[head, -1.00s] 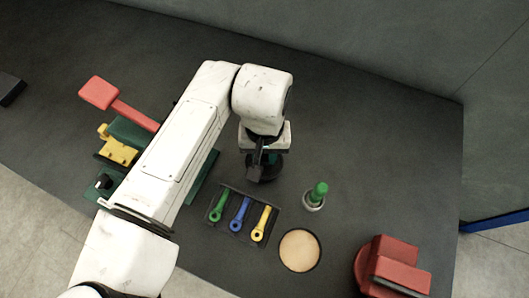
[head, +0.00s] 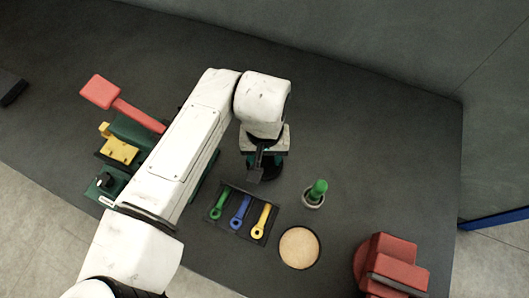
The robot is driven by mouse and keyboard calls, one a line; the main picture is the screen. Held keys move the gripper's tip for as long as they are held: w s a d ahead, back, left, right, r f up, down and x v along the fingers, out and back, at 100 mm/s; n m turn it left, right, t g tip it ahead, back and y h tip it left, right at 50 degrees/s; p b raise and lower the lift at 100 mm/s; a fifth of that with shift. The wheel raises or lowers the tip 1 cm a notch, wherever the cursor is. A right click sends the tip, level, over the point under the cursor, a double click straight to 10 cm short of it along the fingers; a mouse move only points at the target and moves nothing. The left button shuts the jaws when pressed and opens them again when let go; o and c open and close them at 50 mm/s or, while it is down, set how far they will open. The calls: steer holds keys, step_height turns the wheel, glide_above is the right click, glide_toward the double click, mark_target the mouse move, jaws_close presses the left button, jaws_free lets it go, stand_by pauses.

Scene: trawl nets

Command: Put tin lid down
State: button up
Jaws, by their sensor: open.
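My gripper (head: 259,162) points down near the middle of the dark table, its jaws open. A dark round object (head: 268,174) stands directly below and behind the fingers, partly hidden by them. It may be the tin or its lid, but I cannot tell which, nor whether the fingers touch it. A tan disc with a dark rim (head: 299,248) lies flat on the table, lower right of my gripper. I cannot make out a separate tin lid for certain.
A dark tray (head: 227,224) holds green, blue and yellow tools. A green-topped item (head: 317,191) stands in a small grey holder. A red device (head: 388,266) is at lower right; a green machine with a red lever (head: 138,117) is at left. The table's upper right is clear.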

mark_target(265, 158)
steer(key=shift+r, duration=0.15)
step_height(265, 158, up, 12)
steer(key=b, duration=0.1)
steer(key=shift+b, duration=0.3)
stand_by(0.5)
